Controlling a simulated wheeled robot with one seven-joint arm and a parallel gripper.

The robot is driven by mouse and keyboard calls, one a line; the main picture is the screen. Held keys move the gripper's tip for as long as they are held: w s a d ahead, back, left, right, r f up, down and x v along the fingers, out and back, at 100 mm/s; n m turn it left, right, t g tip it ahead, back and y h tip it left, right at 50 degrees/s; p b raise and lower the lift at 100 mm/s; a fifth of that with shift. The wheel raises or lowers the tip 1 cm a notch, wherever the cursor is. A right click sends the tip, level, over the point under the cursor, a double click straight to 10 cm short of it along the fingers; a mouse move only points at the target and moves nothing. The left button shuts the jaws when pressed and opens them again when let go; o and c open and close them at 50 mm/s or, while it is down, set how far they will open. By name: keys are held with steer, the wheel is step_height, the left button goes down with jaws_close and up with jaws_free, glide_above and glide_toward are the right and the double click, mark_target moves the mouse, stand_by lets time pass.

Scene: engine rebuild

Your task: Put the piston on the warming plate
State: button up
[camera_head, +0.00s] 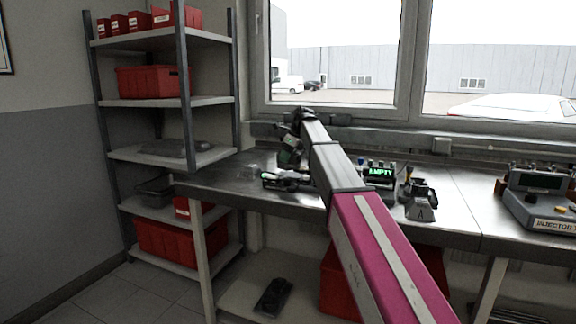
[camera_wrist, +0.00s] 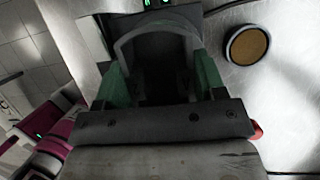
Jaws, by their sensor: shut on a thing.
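My gripper (camera_wrist: 160,85) shows in the wrist view with its two green fingers on either side of a dark grey, rounded thing, which looks like the piston (camera_wrist: 158,38). It is shut on this thing; the thing's lower part is in deep shadow. In the head view my gripper (camera_head: 284,179) is low over the left part of the metal bench, and the piston cannot be made out there. A dark unit with a green "EMPTY" display (camera_head: 380,172) stands right of my gripper; I cannot tell whether it belongs to the warming plate. Part of a green display (camera_wrist: 155,3) shows at the wrist view's top edge.
A round tan-topped disc with a dark rim (camera_wrist: 247,45) lies on the bench, right of my gripper in the wrist view. A grey stand (camera_head: 420,203) and an injector unit (camera_head: 545,200) are farther right. A shelf rack (camera_head: 184,100) stands left of the bench.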

mark_target(288, 164)
steer(key=shift+f, duration=1.9)
steer(key=o, duration=1.3)
steer(key=shift+f, duration=0.1)
steer(key=v, duration=1.2)
